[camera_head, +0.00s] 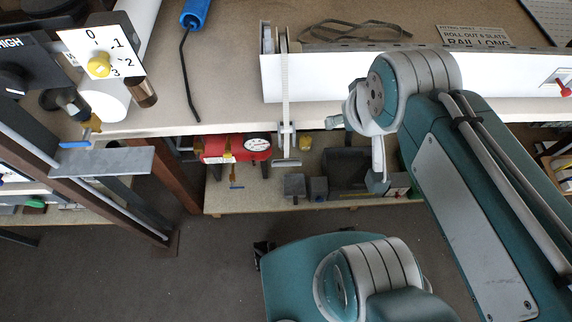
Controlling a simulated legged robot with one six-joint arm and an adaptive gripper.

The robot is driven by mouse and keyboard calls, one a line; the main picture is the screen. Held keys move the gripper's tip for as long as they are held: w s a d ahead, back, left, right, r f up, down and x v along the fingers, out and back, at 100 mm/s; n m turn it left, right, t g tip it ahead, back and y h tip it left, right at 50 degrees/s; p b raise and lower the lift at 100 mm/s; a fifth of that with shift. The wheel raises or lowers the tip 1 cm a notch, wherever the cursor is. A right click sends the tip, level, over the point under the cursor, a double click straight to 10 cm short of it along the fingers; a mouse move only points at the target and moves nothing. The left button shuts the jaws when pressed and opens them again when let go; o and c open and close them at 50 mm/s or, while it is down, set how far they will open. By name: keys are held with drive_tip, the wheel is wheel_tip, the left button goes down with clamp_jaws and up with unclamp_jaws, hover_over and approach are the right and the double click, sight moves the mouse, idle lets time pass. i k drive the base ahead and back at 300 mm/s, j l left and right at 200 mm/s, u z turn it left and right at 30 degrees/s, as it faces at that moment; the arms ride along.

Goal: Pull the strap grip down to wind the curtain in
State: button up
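A pale strap (285,85) runs down over the front of the long white box (340,83) on the bench. It passes the bench edge to a light grey strap grip (286,163), a small crossbar hanging below the edge, above the lower shelf. My gripper (357,153) is right of the strap grip and apart from it. The arm and wrist hide part of the gripper.
A red tank with a gauge (235,148) is just left of the strap grip. Grey blocks (306,186) and a dark bin (347,168) sit on the lower shelf (260,203). A steel frame (110,160) stands left. A blue-handled crank (193,15) lies on the bench (225,70).

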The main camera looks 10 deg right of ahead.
sight(299, 162)
drive_tip(key=j+u, duration=0.1)
drive_tip(key=u, duration=0.2)
drive_tip(key=z, duration=2.35)
drive_tip(key=k+j+u, duration=0.2)
drive_tip(key=k+j, duration=0.4)
drive_tip(key=k, duration=0.1)
